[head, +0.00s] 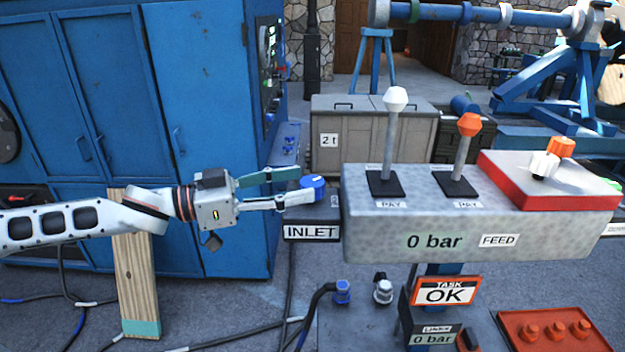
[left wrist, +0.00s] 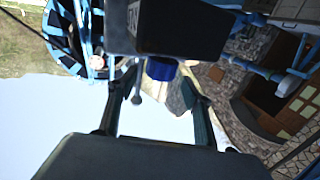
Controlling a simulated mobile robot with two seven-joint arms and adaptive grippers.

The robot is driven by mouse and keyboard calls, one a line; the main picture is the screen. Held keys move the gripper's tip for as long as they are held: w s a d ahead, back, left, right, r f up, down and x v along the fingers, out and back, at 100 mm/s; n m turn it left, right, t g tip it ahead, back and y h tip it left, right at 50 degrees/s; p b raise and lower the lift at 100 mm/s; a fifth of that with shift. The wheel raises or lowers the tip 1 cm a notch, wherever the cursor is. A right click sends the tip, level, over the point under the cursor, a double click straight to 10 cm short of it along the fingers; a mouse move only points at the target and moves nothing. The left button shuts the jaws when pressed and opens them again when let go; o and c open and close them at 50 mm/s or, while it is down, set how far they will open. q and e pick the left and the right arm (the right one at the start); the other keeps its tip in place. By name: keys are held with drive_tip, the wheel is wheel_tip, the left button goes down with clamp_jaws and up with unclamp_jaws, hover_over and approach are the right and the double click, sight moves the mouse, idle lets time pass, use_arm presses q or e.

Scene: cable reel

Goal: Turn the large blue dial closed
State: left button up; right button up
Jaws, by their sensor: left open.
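The blue dial (head: 312,183) sits on top of a dark box with an INLET label (head: 311,232), at the left end of the grey control panel. My left gripper (head: 303,186) comes in from the left with its fingers apart, their tips at the dial. In the left wrist view the dial (left wrist: 162,69) shows ahead between the two open fingers, partly hidden by the dark box. I cannot tell whether either finger touches it. My right gripper is not in view.
The grey panel (head: 480,235) carries a white-knobbed lever (head: 395,100) and an orange-knobbed lever (head: 468,125) just right of the dial. A sign reads TASK OK (head: 446,292). A tall blue cabinet (head: 205,120) stands behind my left arm. Hoses lie on the floor.

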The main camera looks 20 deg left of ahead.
sight(311, 181)
use_arm(q)
drive_tip(key=shift+x, duration=1.9)
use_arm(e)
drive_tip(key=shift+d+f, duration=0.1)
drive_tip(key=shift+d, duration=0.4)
use_arm(q)
drive_tip(key=c, duration=1.1)
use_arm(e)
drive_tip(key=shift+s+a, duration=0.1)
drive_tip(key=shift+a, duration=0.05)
use_arm(q)
drive_tip(key=shift+f, duration=0.1)
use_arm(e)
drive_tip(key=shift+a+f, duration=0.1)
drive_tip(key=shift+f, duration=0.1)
